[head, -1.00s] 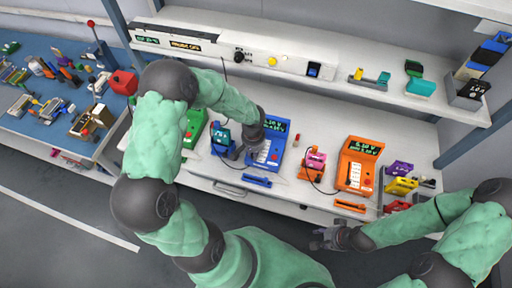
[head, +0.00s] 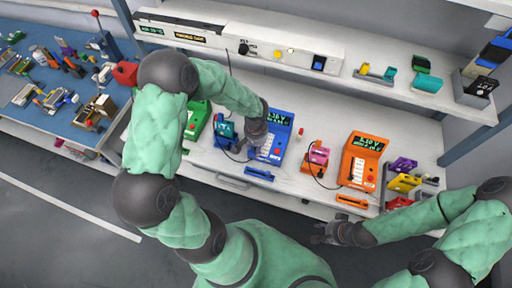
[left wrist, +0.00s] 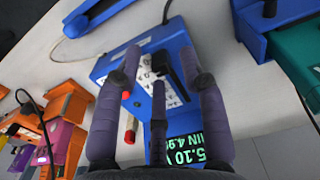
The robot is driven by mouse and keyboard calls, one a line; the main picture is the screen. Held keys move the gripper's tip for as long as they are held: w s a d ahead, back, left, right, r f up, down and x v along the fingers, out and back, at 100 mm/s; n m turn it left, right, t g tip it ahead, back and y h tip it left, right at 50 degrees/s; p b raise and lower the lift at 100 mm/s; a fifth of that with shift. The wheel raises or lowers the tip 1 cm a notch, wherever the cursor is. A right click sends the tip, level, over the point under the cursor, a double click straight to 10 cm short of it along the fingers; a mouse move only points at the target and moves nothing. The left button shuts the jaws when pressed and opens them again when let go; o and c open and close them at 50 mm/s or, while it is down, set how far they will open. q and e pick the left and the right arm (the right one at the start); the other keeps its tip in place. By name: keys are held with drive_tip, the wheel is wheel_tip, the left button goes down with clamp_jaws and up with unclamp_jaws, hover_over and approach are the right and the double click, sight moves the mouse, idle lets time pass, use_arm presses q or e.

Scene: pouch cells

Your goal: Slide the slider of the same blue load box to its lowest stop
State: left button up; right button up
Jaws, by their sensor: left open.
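The blue load box (head: 284,122) with a green-lit display stands on the bench in the head view. My left gripper (head: 258,148) is over its front panel and hides part of it. In the left wrist view, the box (left wrist: 106,67) lies under the open fingers of this gripper (left wrist: 160,62). A dark slider knob (left wrist: 160,64) shows between the fingertips on the white panel; whether they touch it I cannot tell. The display (left wrist: 185,148) reads about 5.10 V. My right gripper (head: 328,233) hangs in front of the bench, away from the box; its finger opening is unclear.
An orange load box (head: 360,160) and a pink device (head: 317,155) stand to the right. A teal device (head: 225,130) and a green box (head: 197,118) stand to the left. A blue bar (head: 259,174) lies in front. A shelf (head: 350,85) overhangs the back.

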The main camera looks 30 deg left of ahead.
use_arm(q)
wheel_tip(320, 180, up, 11)
idle(0.4)
drive_tip(key=shift+s, duration=0.1)
use_arm(e)
drive_tip(key=shift+s, duration=0.1)
idle(0.3)
